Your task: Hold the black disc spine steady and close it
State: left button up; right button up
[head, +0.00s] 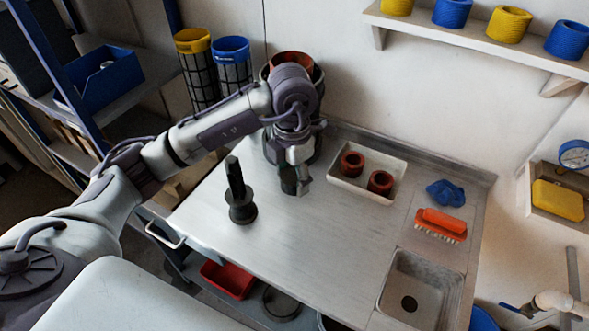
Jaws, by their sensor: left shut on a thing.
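A black piece with a round flared base and an upright spine (240,193) stands on the left part of the metal worktop. My left gripper (298,178) reaches down over the worktop to its right, apart from it. It is shut on a dark, short cylindrical thing (288,184), mostly hidden by the gripper; I cannot tell whether this belongs to the black disc spine. Behind my wrist stands a large dark cylinder with an orange-red inside (292,61), partly hidden by my arm. My right gripper is not in view.
The metal worktop (300,245) is clear in front. A white tray (350,185) holds two dark red rings (380,182). Right of it are a blue cloth-like thing (445,194), an orange brush (441,224) and a sink (422,285). Yellow (193,75) and blue-topped (232,70) mesh cylinders stand behind.

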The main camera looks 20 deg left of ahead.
pick_arm(q)
jog(key=m, duration=0.2)
jog(key=s+m, duration=0.1)
jog(key=m, duration=0.3)
jog(key=shift+s+d+r, duration=0.1)
jog(key=shift+s, duration=0.3)
jog(key=s+m, duration=0.3)
jog(key=m, duration=0.9)
jog(key=s+m, duration=0.4)
jog(key=m, duration=0.8)
jog(key=shift+s+d, duration=0.15)
jog(key=shift+s, duration=0.15)
